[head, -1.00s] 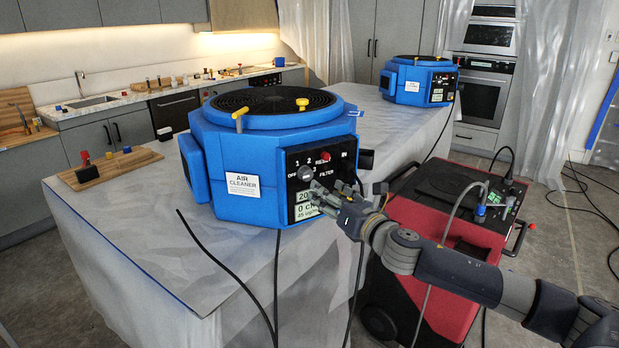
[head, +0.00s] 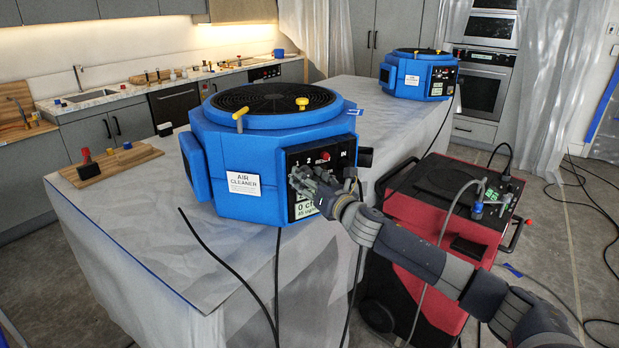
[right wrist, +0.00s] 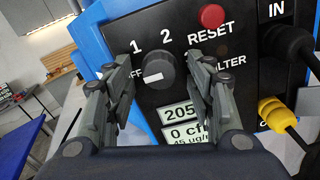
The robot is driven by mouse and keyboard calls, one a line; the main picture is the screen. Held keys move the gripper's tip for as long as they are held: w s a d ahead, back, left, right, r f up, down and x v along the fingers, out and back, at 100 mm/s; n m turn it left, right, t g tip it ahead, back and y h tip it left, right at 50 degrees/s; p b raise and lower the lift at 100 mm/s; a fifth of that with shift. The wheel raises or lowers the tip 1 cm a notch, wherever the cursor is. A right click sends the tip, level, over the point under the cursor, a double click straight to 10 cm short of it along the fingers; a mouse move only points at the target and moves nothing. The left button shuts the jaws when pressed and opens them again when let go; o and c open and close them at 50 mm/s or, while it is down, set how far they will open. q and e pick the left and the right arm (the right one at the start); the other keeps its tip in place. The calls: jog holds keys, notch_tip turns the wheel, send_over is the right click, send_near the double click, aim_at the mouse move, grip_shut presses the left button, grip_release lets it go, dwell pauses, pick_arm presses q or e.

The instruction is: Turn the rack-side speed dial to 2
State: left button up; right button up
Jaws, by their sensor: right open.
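The near blue air cleaner (head: 262,160) stands on the covered counter, with a black control panel on its right-hand face. Its speed dial (right wrist: 158,68) is a dark round knob with a white mark on the side toward OFF; the labels 1 and 2 are above it. My right gripper (head: 302,178) is at this panel, and in the head view it hides the dial. In the right wrist view my right gripper (right wrist: 147,80) is open, with one finger on each side of the dial; I cannot tell whether they touch it. My left gripper is not in view.
A red RESET button (right wrist: 211,16) sits up and right of the dial. A yellow plug with a cable (right wrist: 277,113) is at the right. A second blue air cleaner (head: 420,75) stands farther back. A red machine (head: 440,230) is on the floor near my right arm.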

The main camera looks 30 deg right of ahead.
jog(key=c, duration=1.1)
jog(key=shift+o, duration=0.2)
